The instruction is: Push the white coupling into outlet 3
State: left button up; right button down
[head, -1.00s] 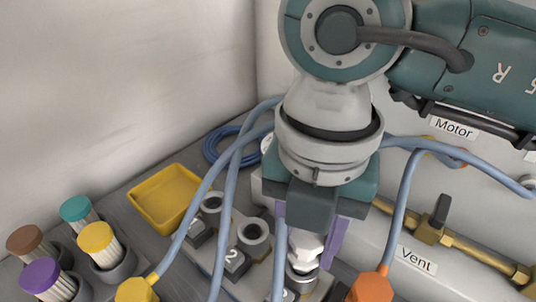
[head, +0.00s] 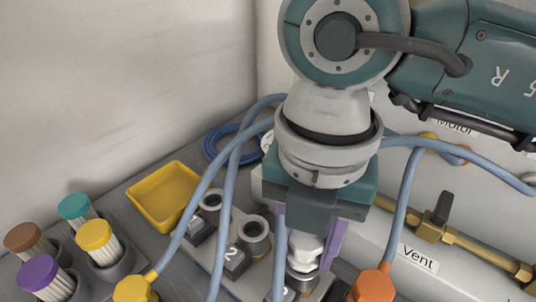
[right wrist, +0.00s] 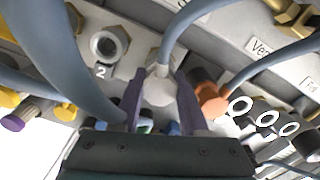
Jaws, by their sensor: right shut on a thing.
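The white coupling (head: 304,247) is between the purple-padded fingers of my right gripper (head: 307,240), which is shut on it. In the head view it points down at an outlet socket (head: 303,280) to the right of outlet 2; that outlet's label is mostly cut off. The coupling appears at or in the socket mouth; how deep it sits I cannot tell. In the right wrist view the white coupling (right wrist: 160,86) shows between the two purple fingers (right wrist: 160,100), with a blue hose leading up from it. My left gripper is not in view.
Outlet 2 (head: 254,228) is open beside the gripper, and it shows in the right wrist view (right wrist: 108,44). An orange coupling (head: 373,284) is close on the right, a yellow one (head: 135,290) at lower left. Blue hoses cross the area. A yellow tray (head: 164,194) stands behind.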

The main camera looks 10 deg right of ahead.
jog(key=shift+f, duration=0.4)
jog(key=shift+c, duration=1.8)
grip_release()
jog(key=shift+r, duration=0.1)
notch_tip(320, 180, up, 10)
jog(key=shift+f+p, duration=0.1)
jog(key=shift+p, duration=0.3)
